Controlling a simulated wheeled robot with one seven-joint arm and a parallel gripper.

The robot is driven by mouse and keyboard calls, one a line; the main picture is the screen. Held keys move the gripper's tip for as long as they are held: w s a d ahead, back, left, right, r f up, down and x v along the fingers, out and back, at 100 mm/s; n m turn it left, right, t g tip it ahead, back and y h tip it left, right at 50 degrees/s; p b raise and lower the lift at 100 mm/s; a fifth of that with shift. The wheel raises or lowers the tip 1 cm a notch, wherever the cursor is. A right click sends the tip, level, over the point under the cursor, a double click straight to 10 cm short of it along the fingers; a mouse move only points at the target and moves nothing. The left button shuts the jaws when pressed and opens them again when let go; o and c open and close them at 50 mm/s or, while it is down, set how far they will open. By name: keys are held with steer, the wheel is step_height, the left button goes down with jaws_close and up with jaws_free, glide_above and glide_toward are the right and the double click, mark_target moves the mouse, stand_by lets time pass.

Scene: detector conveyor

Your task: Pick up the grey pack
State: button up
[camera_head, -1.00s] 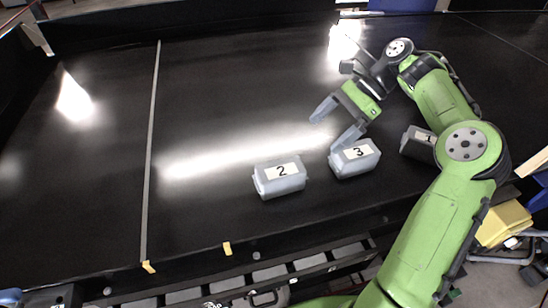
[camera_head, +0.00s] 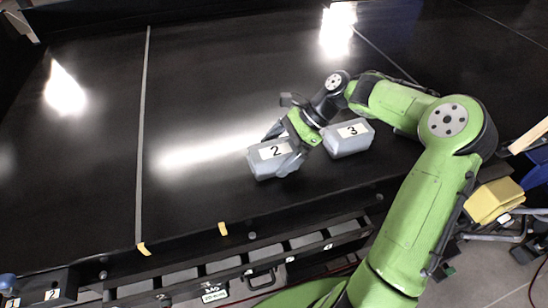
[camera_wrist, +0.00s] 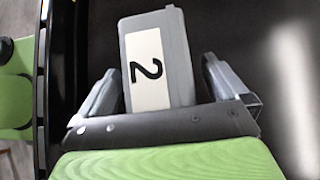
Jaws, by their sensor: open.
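A grey pack with a white label "2" (camera_head: 264,170) lies on the black conveyor belt (camera_head: 200,105). A second grey pack, labelled "3" (camera_head: 347,144), lies just to its right and behind. My gripper (camera_head: 281,150) is down at pack 2 with its jaws open. In the wrist view pack 2 (camera_wrist: 180,58) stands between the two fingers, with a dark gap on the right side and a narrower one on the left. The pack labelled "1" is hidden behind my arm.
A thin light line (camera_head: 142,120) crosses the belt at the left. The belt's front rail has yellow tape marks (camera_head: 222,228). Yellow bins (camera_head: 490,202) stand off the belt at the right. The belt left of pack 2 is clear.

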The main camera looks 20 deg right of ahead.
mark_target(279, 147)
steer(key=c, duration=1.4)
step_height(279, 147, up, 10)
steer(key=shift+r+p, duration=0.1)
steer(key=shift+p, duration=0.7)
